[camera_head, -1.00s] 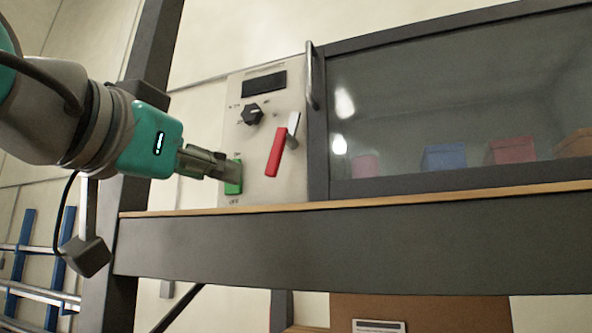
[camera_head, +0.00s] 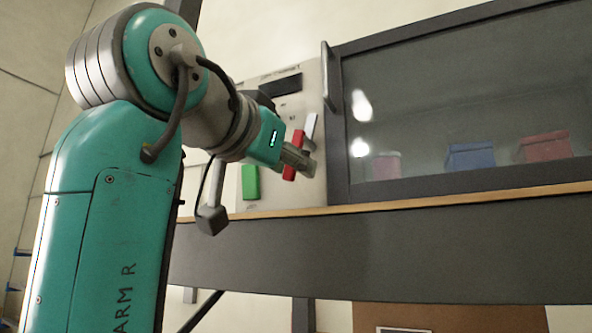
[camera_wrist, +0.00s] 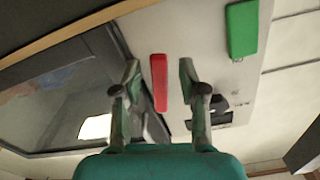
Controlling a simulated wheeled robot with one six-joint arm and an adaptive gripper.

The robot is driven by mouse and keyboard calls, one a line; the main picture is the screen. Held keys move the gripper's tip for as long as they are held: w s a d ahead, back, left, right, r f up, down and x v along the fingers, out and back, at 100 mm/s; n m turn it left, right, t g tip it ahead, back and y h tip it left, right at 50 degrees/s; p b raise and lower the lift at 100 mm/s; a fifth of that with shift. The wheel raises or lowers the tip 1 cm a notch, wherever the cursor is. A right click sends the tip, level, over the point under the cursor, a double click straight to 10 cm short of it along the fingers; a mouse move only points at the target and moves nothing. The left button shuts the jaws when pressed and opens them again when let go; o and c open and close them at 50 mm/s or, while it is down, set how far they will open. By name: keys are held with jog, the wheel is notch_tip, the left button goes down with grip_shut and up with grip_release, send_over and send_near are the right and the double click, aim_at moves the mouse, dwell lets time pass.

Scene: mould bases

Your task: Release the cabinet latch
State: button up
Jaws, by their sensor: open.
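The red latch lever (camera_head: 294,150) is on the pale control panel (camera_head: 314,82), left of the glass-fronted cabinet (camera_head: 450,110). A light metal piece (camera_head: 310,126) shows by its upper end. My gripper (camera_head: 308,164) is in front of the panel at the lever's lower part and hides some of it. In the wrist view, the red lever (camera_wrist: 159,84) appears between my two open fingers, with a gap on each side. I cannot tell how deep the fingers reach around it. The cabinet door looks shut, with a vertical metal handle (camera_head: 327,76) at its left edge.
A green switch (camera_head: 250,182) sits on the panel, lower left of the lever. A dark knob (camera_wrist: 222,106) shows in the wrist view. A wooden-edged ledge (camera_head: 420,198) runs below the panel and cabinet. Coloured boxes (camera_head: 470,156) stand behind the glass.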

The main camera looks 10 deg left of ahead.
jog(key=shift+w+d, duration=0.25)
jog(key=shift+w, duration=0.3)
grip_shut()
jog(key=shift+s+d+f+n, duration=0.15)
jog(key=shift+d+n, duration=0.1)
jog(key=shift+n, duration=0.55)
jog(key=shift+s+d+r+n, duration=0.1)
jog(key=shift+d+n, duration=0.15)
jog(key=shift+n, duration=0.55)
grip_release()
